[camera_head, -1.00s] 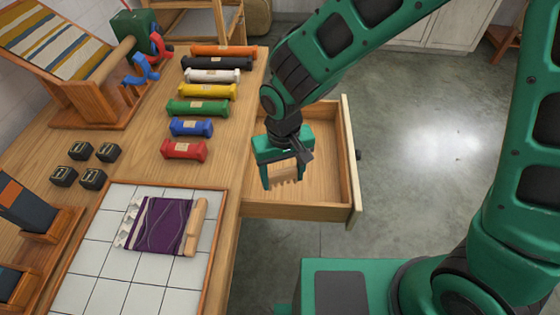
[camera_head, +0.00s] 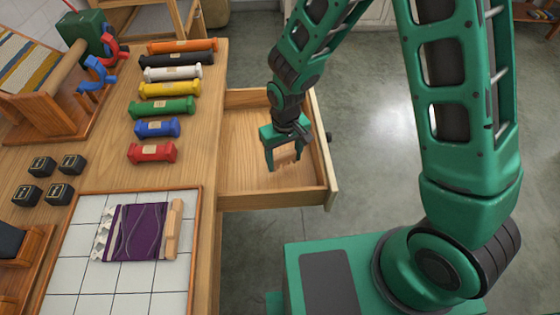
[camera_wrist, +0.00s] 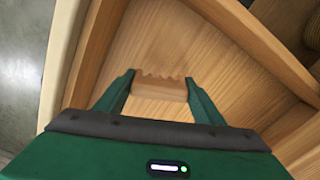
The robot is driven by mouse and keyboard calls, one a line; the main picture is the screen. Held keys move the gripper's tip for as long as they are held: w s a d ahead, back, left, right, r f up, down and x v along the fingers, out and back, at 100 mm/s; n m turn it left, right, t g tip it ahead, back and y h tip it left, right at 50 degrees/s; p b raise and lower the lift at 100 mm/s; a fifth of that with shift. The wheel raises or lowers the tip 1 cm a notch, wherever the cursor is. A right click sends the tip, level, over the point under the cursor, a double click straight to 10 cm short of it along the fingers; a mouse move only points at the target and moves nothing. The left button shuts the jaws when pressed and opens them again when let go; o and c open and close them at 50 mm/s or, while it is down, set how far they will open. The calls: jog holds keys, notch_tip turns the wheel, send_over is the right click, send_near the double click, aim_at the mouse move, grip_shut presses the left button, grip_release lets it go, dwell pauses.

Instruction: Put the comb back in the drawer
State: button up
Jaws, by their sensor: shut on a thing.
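The wooden comb (camera_head: 286,156) is held between the fingers of my green gripper (camera_head: 284,162), teeth pointing away from the gripper. The comb also shows in the wrist view (camera_wrist: 160,88), with a finger of my gripper (camera_wrist: 160,92) at each end of it. The open wooden drawer (camera_head: 270,200) juts out from the table's right side. My gripper and the comb are over the drawer's inside. The drawer floor beneath looks bare. I cannot tell whether the comb touches the floor.
The drawer walls (camera_wrist: 235,25) stand close around my gripper. On the table, several wool skeins (camera_head: 163,107) lie in a row left of the drawer. A tiled tray (camera_head: 80,283) holds a purple woven piece (camera_head: 140,232). Several black blocks (camera_head: 40,167) sit at the left.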

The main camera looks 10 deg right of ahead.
aim_at(284, 155)
jog(key=shift+f, duration=1.1)
jog(key=shift+f, duration=0.1)
jog(key=o, duration=1)
jog(key=shift+c, duration=0.2)
notch_tip(284, 155, up, 12)
jog(key=shift+r, duration=0.1)
